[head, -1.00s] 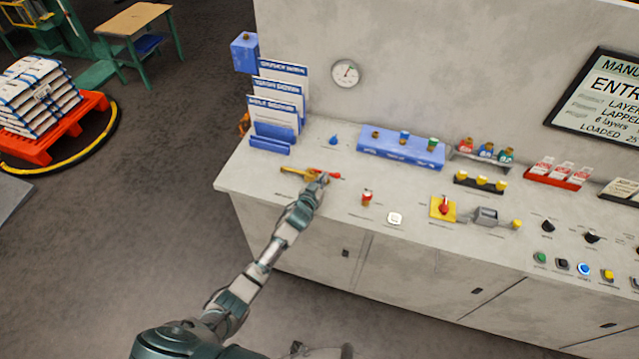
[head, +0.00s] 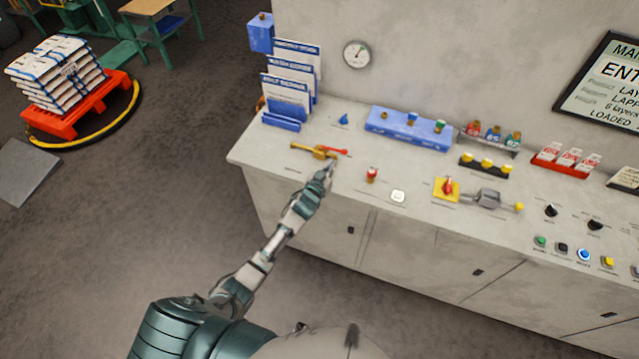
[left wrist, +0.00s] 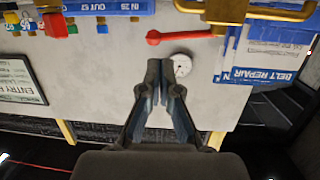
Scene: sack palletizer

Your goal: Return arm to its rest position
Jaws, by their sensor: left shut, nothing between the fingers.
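My left arm reaches in from the bottom of the head view. Its gripper (head: 329,169) is at the front left edge of the console (head: 240,158), just short of a brass valve with a red handle (head: 318,151). In the left wrist view the gripper (left wrist: 164,75) has its fingers together with nothing between them. The red handle (left wrist: 178,36) shows beyond the fingertips, apart from them. My right gripper does not show in either view.
On the console stand a card rack (head: 288,95), a blue tray (head: 408,133), a red-topped knob (head: 372,175), a yellow switch (head: 446,189) and several buttons. A red pallet with stacked sacks (head: 66,80) is at the far left.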

